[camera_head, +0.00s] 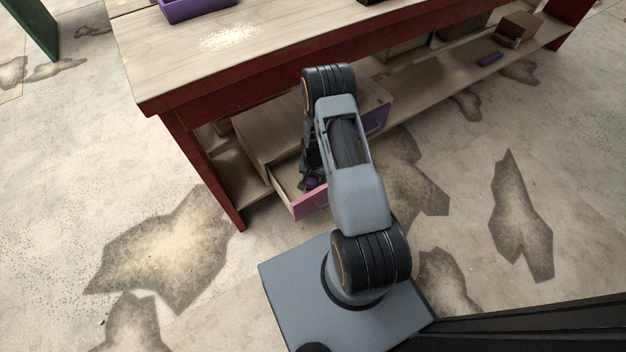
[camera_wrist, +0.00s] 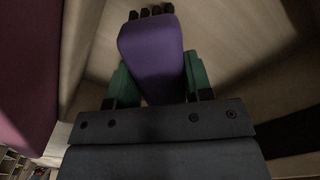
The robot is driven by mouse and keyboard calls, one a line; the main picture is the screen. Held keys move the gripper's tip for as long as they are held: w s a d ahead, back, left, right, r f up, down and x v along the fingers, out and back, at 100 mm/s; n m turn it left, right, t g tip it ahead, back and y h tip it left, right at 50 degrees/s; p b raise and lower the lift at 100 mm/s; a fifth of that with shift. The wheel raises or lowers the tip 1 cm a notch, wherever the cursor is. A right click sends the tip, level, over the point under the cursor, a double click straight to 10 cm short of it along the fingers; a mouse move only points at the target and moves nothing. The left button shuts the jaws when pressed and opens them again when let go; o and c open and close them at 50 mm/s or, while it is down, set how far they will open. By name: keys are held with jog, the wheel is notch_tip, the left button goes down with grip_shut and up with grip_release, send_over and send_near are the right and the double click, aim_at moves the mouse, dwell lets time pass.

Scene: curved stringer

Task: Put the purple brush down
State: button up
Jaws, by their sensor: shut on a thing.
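The purple brush (camera_wrist: 155,55) fills the middle of the wrist view, with dark bristle tufts at its far end. My gripper (camera_wrist: 157,80) is shut on it, one green-padded finger on each side. In the head view a small purple part of the brush (camera_head: 313,183) shows at my gripper, which is inside or just above an open drawer (camera_head: 309,204) with a pink front. In the wrist view the brush is over a pale wooden surface. I cannot tell whether it touches the drawer floor. My arm hides part of the drawer.
The drawer unit (camera_head: 262,135) stands on the lower shelf of a red-framed workbench (camera_head: 250,105). A purple drawer front (camera_head: 377,120) is right of my arm. A purple bin (camera_head: 198,9) sits on the bench top.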

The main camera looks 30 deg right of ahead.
jog(key=shift+f, duration=1.1)
jog(key=shift+f+b, duration=0.15)
jog(key=shift+b, duration=0.25)
jog(key=o, duration=1)
jog(key=shift+o, duration=0.2)
